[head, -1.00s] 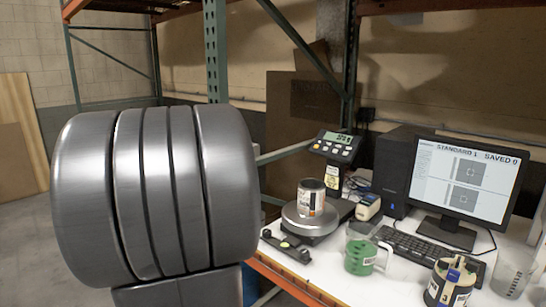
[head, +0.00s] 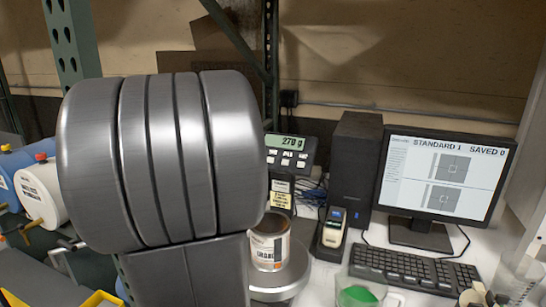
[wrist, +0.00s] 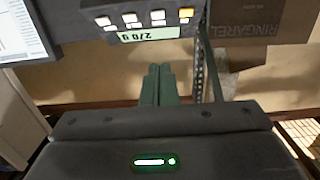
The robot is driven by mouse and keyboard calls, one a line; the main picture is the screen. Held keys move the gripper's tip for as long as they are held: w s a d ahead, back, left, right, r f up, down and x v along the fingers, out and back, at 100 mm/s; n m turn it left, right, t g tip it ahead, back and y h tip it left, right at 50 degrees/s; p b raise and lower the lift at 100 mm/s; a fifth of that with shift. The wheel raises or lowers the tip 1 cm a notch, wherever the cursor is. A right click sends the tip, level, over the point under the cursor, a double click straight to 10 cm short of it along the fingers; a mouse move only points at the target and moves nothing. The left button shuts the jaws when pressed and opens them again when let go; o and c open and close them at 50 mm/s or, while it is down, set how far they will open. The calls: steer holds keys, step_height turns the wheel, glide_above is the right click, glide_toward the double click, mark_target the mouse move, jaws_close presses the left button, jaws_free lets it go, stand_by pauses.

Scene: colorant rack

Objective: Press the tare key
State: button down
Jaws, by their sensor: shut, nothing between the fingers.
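The scale's indicator (head: 290,153) stands on a post behind the round weighing pan (head: 285,276). Its lit display (head: 292,142) appears to read 270 g, above rows of pale keys. In the wrist view the indicator (wrist: 75,20) is upside down at the top, with several white keys and one yellow key (wrist: 187,13); their labels are unreadable, so I cannot tell which is tare. My gripper (wrist: 158,68) is shut and empty, with its fingertips below the display in the picture, apart from the keys. In the head view my arm hides it. An open can (head: 268,245) stands on the pan.
A monitor (head: 443,180), keyboard (head: 412,269), black computer tower (head: 353,165) and handheld device (head: 332,228) stand right of the scale. A cup of green paint (head: 360,293) is in front. Drums (head: 40,192) lie on the left. A green rack upright (wrist: 207,70) shows behind.

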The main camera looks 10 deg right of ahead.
steer(key=shift+s, duration=0.2)
steer(key=shift+w, duration=0.2)
steer(key=shift+f+p+x, duration=0.15)
steer(key=shift+f+x, duration=0.3)
steer(key=shift+x, duration=1.65)
steer(key=shift+f+p+x, duration=0.2)
steer(key=shift+f+x, duration=0.25)
steer(key=shift+x, duration=1.65)
steer(key=shift+f+p+x, duration=0.15)
steer(key=shift+f+x, duration=0.35)
steer(key=shift+x, duration=1.6)
steer(key=shift+s, duration=0.1)
